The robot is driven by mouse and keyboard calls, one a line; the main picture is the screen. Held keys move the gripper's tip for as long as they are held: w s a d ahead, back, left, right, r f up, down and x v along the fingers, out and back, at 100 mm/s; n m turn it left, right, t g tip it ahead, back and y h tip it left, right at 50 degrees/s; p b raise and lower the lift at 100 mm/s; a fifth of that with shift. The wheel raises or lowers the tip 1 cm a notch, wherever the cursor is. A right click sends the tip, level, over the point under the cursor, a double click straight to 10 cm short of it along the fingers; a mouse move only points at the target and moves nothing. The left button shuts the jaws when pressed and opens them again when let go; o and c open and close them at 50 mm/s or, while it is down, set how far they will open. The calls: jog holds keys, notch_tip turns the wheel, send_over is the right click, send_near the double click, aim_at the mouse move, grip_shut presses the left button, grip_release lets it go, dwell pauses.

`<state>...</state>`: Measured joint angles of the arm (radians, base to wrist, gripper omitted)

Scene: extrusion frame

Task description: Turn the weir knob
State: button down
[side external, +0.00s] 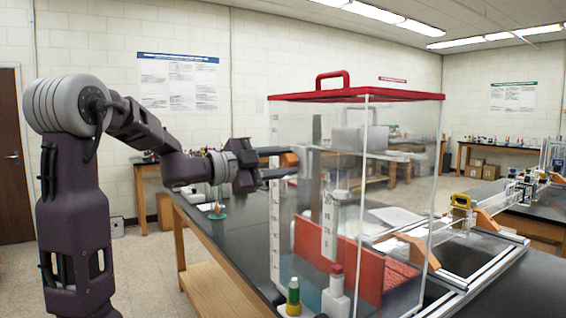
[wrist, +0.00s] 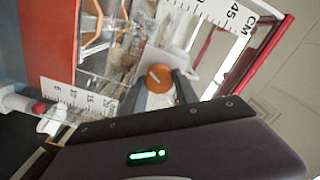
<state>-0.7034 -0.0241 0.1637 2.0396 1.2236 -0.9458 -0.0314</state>
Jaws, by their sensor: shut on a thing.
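The weir knob (wrist: 159,77) is a round orange knob with a short white line on its face. In the wrist view it sits between the fingertips of my gripper (wrist: 161,86), which is shut on it. In the side view my gripper (side external: 291,162) reaches level from the left to the upper left side of the clear tank (side external: 404,97) with a red lid. The knob (side external: 289,159) shows there only as a small brownish patch between the fingers. The weir itself cannot be made out clearly.
A white ruler strip (side external: 274,200) runs up the tank's near left edge. A red handle (side external: 332,80) tops the lid. An aluminium rail frame (side external: 455,290) lies to the right.

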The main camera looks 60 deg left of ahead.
jog(key=shift+m, duration=0.6)
jog(key=c, duration=0.9)
grip_release()
jog(key=shift+c, duration=0.2)
jog(key=s, duration=0.7)
